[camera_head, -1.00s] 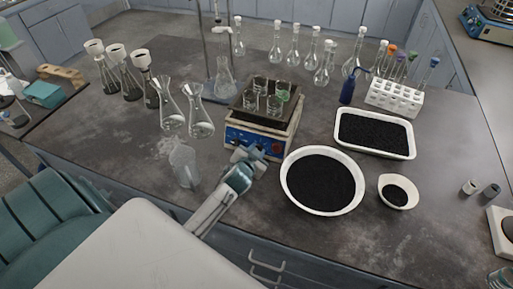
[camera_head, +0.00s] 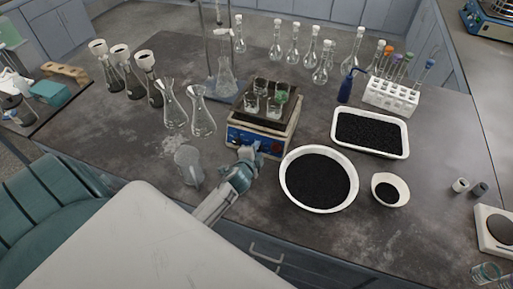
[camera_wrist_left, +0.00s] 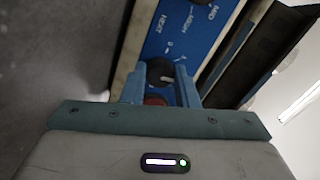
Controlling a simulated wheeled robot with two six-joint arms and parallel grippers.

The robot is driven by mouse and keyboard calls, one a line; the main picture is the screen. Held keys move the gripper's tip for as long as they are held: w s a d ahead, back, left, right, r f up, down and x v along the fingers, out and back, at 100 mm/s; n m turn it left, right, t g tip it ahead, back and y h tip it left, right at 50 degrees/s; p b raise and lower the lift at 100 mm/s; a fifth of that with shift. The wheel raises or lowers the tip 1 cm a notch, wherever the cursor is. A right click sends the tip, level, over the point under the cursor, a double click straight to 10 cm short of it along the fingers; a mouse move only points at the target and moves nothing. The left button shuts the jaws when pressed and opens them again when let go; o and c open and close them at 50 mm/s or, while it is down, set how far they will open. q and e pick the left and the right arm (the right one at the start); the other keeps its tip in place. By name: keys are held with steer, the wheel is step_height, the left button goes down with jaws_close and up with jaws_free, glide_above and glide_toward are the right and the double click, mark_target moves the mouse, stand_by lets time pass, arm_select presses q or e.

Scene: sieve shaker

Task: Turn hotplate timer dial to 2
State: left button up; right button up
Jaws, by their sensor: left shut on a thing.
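The hotplate (camera_head: 236,133) stands mid-table, with a blue front panel and a dark top. My left gripper (camera_head: 247,154) is at the left part of this panel, and its fingers cover some of it. In the left wrist view the blue panel (camera_wrist_left: 190,45) shows partly, with white lettering. A black dial (camera_wrist_left: 160,71) sits between the two fingers of the left gripper (camera_wrist_left: 161,88), which is shut on it. The dial's number marks are too small or hidden to read. A red part (camera_wrist_left: 155,99) also shows between the fingers. My right gripper is not in view.
Several small beakers (camera_head: 252,103) stand on the hotplate top. A round white bowl of black grains (camera_head: 318,208) is close to its right. A beaker (camera_head: 188,165) and conical flasks (camera_head: 203,122) stand to the left. A white tray (camera_head: 405,153) is farther right.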

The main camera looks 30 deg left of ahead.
arm_select(q)
steer(key=shift+m+p, duration=0.3)
steer(key=shift+m, duration=0.3)
steer(key=o, duration=1)
steer(key=shift+s+d+r, duration=0.1)
steer(key=shift+s+d, duration=0.05)
steer(key=shift+s, duration=0.4)
steer(key=b+v, duration=0.2)
steer(key=v, duration=0.7)
steer(key=shift+s+r, duration=0.2)
steer(key=shift+s, duration=0.05)
